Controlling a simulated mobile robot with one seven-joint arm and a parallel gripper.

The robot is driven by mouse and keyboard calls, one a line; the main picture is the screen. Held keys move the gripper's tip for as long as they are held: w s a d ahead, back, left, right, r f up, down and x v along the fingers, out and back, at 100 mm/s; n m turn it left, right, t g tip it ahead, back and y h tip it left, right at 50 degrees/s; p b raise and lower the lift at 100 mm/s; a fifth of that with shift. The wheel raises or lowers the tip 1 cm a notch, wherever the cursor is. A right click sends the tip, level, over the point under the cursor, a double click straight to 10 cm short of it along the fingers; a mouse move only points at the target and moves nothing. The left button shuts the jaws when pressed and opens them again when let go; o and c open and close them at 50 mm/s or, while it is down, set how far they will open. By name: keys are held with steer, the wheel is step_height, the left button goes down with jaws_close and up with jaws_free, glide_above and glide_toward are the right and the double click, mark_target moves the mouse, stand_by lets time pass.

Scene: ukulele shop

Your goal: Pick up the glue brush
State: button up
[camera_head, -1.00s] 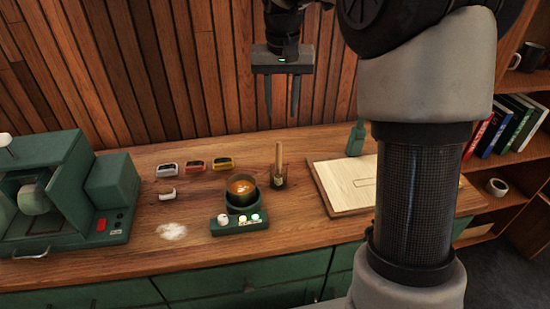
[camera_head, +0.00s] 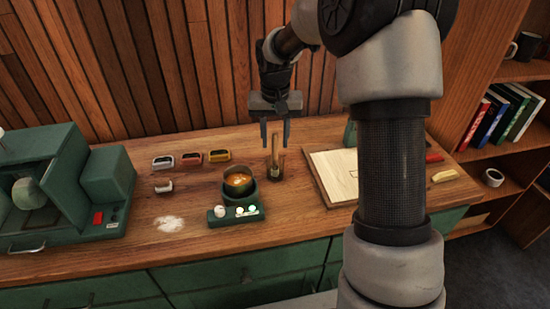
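The glue brush (camera_head: 274,150) stands upright in a small dark glass jar (camera_head: 276,170) on the wooden bench, just right of the glue pot (camera_head: 238,180). Its pale wooden handle points up and its lower end is inside the jar. My gripper (camera_head: 275,139) points down directly above the jar. Its two fingers are apart, with the top of the brush handle appearing between or just behind them. I cannot tell the exact depth, and no contact is clear. The fingers look open.
The glue pot sits on a green heater base with knobs (camera_head: 235,213). A wooden board (camera_head: 330,172) lies right of the jar. White powder (camera_head: 170,224) lies on the bench front.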

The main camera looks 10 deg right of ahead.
steer(key=shift+f, duration=0.1)
jaws_close()
stand_by(0.3)
